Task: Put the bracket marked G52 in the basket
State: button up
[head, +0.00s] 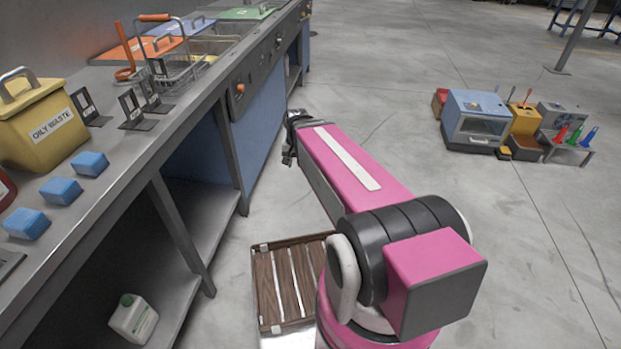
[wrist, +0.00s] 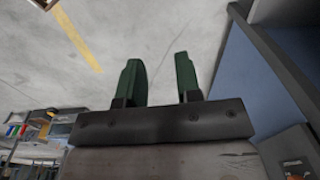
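Black brackets with pale label plates stand on the steel counter near its front edge: a left one (head: 88,108), a middle one (head: 132,111) and a right one (head: 153,97). Their markings are too small to read, so I cannot tell which is G52. The wire basket (head: 172,76) stands just behind the right bracket on the counter. My gripper (wrist: 158,76) is open and empty, with two green fingers apart over bare floor. In the head view it is at the far end of my pink arm, off the counter's right side, well apart from the brackets and basket.
A yellow oily waste bin (head: 42,125) and several blue sponges, one here (head: 90,164), stand on the counter (head: 120,185). Open floor spreads right.

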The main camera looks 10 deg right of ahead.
jog(key=s+d+f+n, duration=0.3)
jog(key=s+d+f, duration=0.1)
jog(key=s, duration=0.1)
jog(key=shift+s+n, duration=0.15)
jog(key=shift+n, duration=0.25)
jog(key=shift+a, duration=0.15)
